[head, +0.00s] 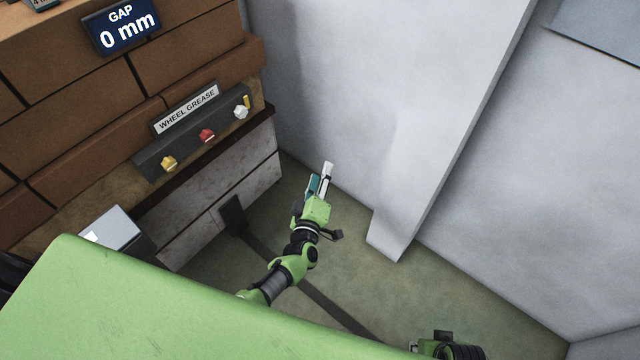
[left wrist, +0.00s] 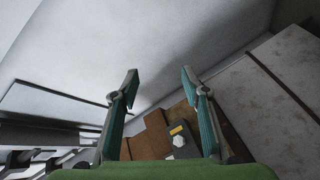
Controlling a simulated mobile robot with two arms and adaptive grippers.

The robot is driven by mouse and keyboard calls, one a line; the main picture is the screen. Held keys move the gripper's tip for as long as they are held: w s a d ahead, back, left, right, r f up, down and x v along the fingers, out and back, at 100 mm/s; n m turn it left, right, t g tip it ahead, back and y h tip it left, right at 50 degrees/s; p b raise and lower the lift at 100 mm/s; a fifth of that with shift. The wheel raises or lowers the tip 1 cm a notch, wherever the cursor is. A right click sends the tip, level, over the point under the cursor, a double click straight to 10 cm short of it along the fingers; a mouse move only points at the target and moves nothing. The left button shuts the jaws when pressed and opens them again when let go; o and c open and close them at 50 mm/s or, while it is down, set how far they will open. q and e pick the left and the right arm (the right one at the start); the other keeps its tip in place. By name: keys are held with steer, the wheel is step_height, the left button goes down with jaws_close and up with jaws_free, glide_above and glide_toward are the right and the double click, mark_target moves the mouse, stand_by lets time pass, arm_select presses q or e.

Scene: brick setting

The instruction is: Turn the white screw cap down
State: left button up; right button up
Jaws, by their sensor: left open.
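The white screw cap (head: 241,112) sits at the right end of a dark strip (head: 190,140) labelled "WHEEL GREASE", with a small yellow mark just above it. My left gripper (head: 325,172) is to the right of the cap and lower in the head view, apart from it, over the floor area. In the left wrist view my left gripper (left wrist: 159,80) is open with nothing between its fingers. The cap (left wrist: 179,141) shows there beyond the fingers, low in the gap. The threads under the cap are hidden. My right gripper's fingers are not in view.
A red cap (head: 207,135) and a yellow cap (head: 169,163) sit on the same strip. A sign (head: 121,25) reads "GAP 0 mm". A grey box (head: 112,231) stands at lower left. A pale wall pillar (head: 440,130) rises right of my left gripper.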

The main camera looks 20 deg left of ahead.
arm_select(q)
steer(key=s+f+m, duration=0.1)
steer(key=s+d+f+m+g+h+p, duration=0.1)
steer(key=s+f, duration=0.1)
stand_by(0.6)
